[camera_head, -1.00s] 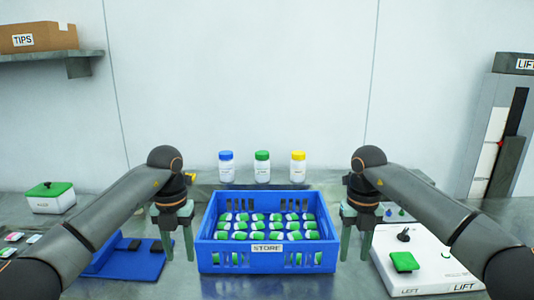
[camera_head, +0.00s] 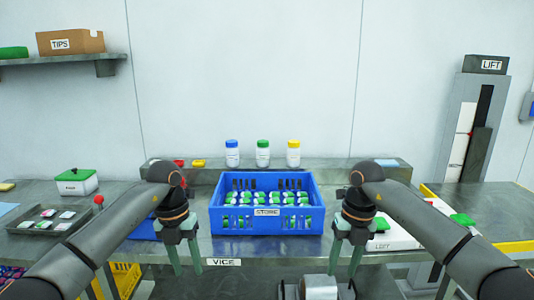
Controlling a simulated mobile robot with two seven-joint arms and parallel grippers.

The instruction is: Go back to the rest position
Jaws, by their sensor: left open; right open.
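My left gripper (camera_head: 180,255) is open and empty, pointing down in front of the bench at the left of the blue crate. My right gripper (camera_head: 344,256) is open and empty, pointing down at the right of the crate. The blue crate (camera_head: 230,222) labelled STORE stands on the bench and holds several white and green items (camera_head: 262,199). Both grippers appear apart from the crate. Both arms are bent in a similar, mirrored pose.
Three bottles with blue (camera_head: 232,153), green (camera_head: 263,153) and yellow (camera_head: 293,153) caps stand on a ledge behind. A VICE label (camera_head: 223,262) marks the bench's front edge.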

